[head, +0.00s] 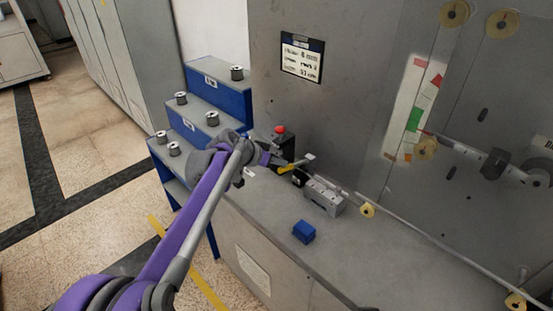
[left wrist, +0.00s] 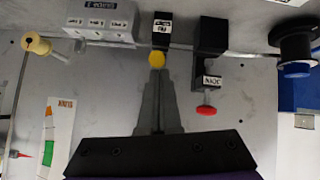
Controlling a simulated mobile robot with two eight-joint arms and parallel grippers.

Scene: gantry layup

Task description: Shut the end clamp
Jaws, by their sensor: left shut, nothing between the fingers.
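The end clamp seems to be the small black block with a yellow-ended lever beside the grey labelled box; in the left wrist view its block (left wrist: 162,32) carries a white label and its round yellow knob (left wrist: 156,60) faces me. In the head view the yellow lever (head: 291,168) lies just past my left gripper (head: 279,162). My left gripper is shut and empty; in the left wrist view its fingertips (left wrist: 156,76) are right at the yellow knob, and I cannot tell whether they touch. My right gripper is not in view.
A black box with a red button (head: 280,130) stands close to the left gripper. The grey labelled box (head: 325,196) is beside the clamp. A blue block (head: 304,232) lies on the bench (head: 350,255). Blue steps (head: 228,98) with several spools stand at left.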

